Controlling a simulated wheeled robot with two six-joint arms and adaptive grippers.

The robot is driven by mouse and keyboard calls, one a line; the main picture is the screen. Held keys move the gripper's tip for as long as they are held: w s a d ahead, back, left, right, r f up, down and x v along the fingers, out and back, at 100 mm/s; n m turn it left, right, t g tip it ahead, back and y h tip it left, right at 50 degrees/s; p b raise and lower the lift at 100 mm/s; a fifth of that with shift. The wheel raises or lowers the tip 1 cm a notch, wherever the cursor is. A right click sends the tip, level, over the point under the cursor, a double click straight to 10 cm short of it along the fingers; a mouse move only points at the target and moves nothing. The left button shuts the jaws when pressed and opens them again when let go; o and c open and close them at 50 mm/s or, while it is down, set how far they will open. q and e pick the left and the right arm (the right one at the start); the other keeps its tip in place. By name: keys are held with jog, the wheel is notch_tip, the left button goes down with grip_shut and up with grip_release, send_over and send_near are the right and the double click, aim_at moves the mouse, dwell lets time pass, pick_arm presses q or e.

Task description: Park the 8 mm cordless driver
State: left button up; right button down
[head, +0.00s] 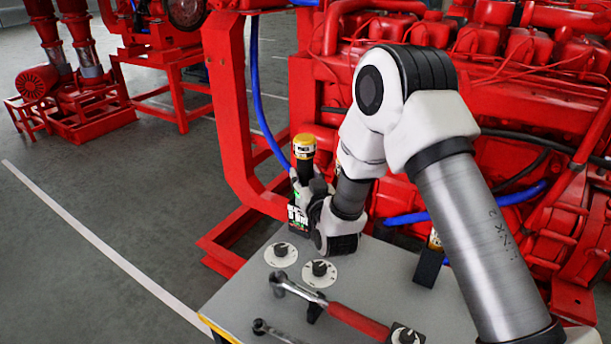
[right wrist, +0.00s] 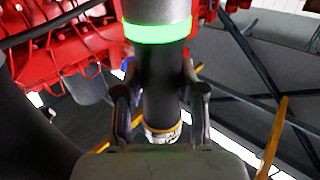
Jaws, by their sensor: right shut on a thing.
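A cordless driver (head: 303,168), black with a yellow-banded top, stands upright near the far left corner of the grey tabletop (head: 375,285). My right gripper (head: 312,185) is shut on its dark body. In the right wrist view my right gripper (right wrist: 160,100) has one finger on each side of the driver's dark cylinder (right wrist: 160,80). A lit green ring (right wrist: 157,30) and a yellow-white band show on it. A black block with white lettering (head: 298,214) shows directly below the driver. I cannot tell whether the driver rests in it. My left gripper is not in view.
A second black, yellow-topped thing (head: 430,262) stands at the right, partly behind my arm. Round white dials (head: 281,254) and (head: 320,272), a red-handled ratchet (head: 345,315) and a smaller wrench (head: 270,330) lie in front. A red engine (head: 500,70) and frame stand close behind.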

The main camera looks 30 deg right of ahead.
jog(key=shift+f+b, duration=0.7)
jog(key=shift+f, duration=0.15)
jog(key=c, duration=0.6)
grip_release()
jog(key=shift+f, duration=0.1)
jog(key=v, duration=1.2)
